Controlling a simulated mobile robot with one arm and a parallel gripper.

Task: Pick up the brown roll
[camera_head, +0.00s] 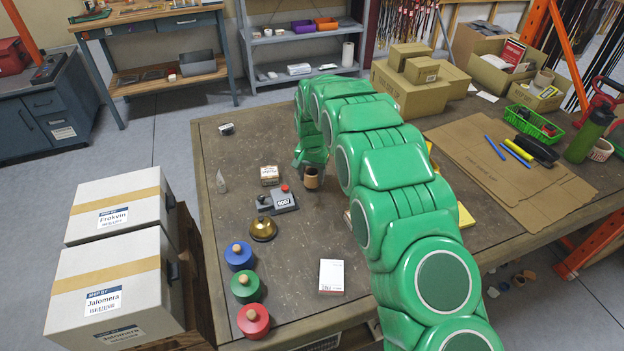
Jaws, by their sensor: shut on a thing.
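The brown roll (311,179) is a small upright cylinder with a lighter top, right at the lower end of my gripper (310,168), near the middle of the dark workbench (220,262). My gripper points down and is shut on the roll. The fingers are small and partly hidden by my green arm, so their exact hold does not show clearly. I cannot tell whether the roll touches the bench or is slightly above it.
A grey device with a red knob (284,200), a small box (269,175) and a brass bell (263,228) lie close by on the left. Blue (238,257), green (245,287) and red (253,321) round pieces line the left edge. Cardboard boxes (415,95) stand behind right.

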